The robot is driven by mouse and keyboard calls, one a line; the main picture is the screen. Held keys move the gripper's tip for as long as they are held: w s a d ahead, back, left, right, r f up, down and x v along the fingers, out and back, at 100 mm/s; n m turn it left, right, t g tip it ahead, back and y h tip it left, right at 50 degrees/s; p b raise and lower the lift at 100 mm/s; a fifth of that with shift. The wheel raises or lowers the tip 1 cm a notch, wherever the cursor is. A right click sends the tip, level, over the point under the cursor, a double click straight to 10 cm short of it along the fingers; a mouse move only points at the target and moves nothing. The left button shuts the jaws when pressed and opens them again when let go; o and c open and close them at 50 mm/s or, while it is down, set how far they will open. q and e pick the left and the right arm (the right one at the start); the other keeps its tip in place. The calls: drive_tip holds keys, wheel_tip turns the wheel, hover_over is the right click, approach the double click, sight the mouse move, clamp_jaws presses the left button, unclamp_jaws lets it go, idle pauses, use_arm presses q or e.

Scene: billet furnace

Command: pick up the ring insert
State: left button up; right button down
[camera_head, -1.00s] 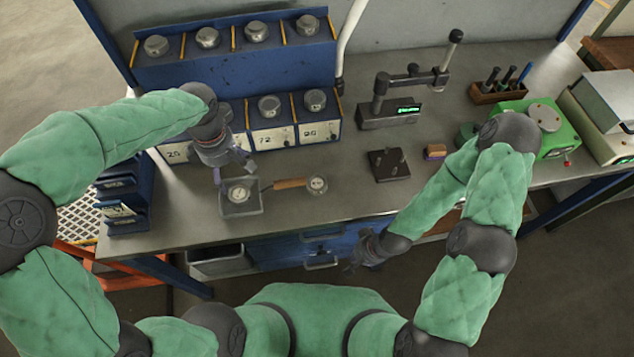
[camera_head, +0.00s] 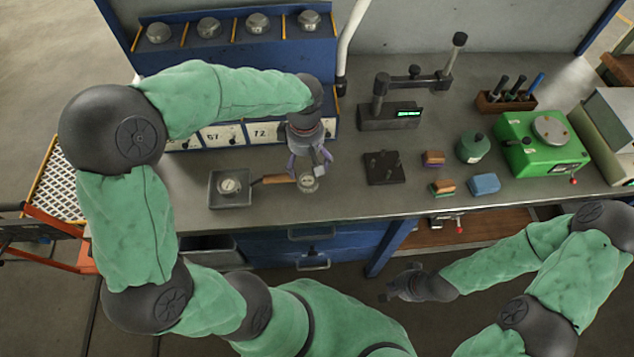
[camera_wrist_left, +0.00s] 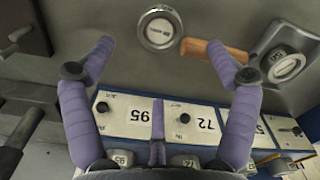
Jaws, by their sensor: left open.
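A round metal ring insert (camera_head: 308,183) with a pale centre lies flat on the bench, at the end of a wooden handle. It also shows at the top of the left wrist view (camera_wrist_left: 159,28). A similar round piece (camera_head: 229,185) sits in a square grey pan (camera_head: 243,201) to the left. My left gripper (camera_head: 309,167) is open and empty, just above and behind the loose ring insert. In the left wrist view its purple fingers (camera_wrist_left: 160,55) are spread wide, with the insert beyond their tips. My right gripper (camera_head: 392,290) hangs in front of the bench, away from both round pieces.
The pan's wooden handle (camera_head: 273,179) points toward the loose insert. Numbered bins (camera_head: 222,136) stand behind my left gripper.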

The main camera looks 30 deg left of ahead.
sight(308, 179)
use_arm(q)
wheel_tip(308, 179, down, 3)
drive_tip(key=shift+d+r, duration=0.1)
drive_tip(key=shift+f+b, duration=1.15)
drive_tip(key=shift+f, duration=1.6)
drive_tip(key=shift+r, duration=0.1)
drive_tip(key=c, duration=1.7)
drive_tip(key=shift+c, duration=0.2)
